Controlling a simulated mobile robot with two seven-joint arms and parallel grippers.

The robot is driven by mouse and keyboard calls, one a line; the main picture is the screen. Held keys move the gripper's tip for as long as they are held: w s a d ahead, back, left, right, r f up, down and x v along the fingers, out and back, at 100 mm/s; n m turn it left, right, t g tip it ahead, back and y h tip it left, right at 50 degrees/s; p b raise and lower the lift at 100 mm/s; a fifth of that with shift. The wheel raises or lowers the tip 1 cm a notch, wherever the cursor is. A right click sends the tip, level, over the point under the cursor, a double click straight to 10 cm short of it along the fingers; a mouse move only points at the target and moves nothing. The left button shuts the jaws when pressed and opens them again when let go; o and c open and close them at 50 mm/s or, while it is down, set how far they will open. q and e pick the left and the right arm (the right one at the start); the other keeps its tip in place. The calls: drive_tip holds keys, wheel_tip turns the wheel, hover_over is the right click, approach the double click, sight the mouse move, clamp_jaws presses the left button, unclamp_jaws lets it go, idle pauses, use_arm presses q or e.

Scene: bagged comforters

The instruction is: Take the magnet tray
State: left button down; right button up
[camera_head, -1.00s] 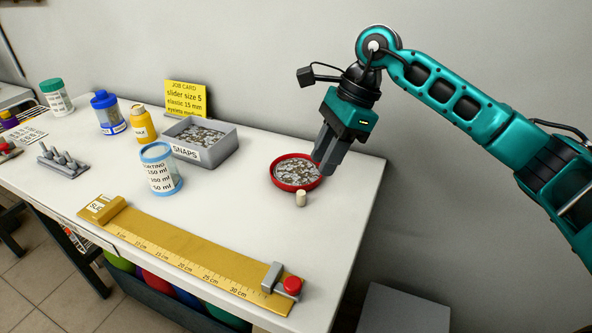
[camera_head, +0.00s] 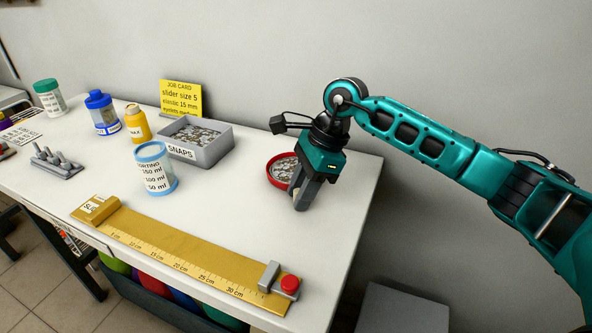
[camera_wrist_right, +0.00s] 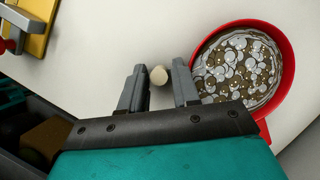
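The magnet tray is most likely the round red dish (camera_head: 270,171) full of silvery and brown metal bits, near the table's right end. It also shows at right in the right wrist view (camera_wrist_right: 286,60). My right gripper (camera_head: 302,200) is low over the table, partly hiding the dish in the head view. In the right wrist view the right gripper (camera_wrist_right: 159,68) is open, with a small cream cylinder (camera_wrist_right: 158,76) between its fingertips. The dish lies outside the fingers, beside the right-hand one. Whether the fingers touch the cylinder I cannot tell. My left gripper is out of view.
A yellow ruler board (camera_head: 180,247) with a red-knobbed stop lies along the front edge. A grey SNAPS bin (camera_head: 215,150), a blue-rimmed clear jar (camera_head: 156,172) and several bottles stand to the left. A wall is behind the table. The middle of the tabletop is clear.

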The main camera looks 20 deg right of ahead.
clamp_jaws()
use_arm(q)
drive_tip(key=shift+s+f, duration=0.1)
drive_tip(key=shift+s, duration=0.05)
use_arm(e)
drive_tip(key=shift+r, duration=0.1)
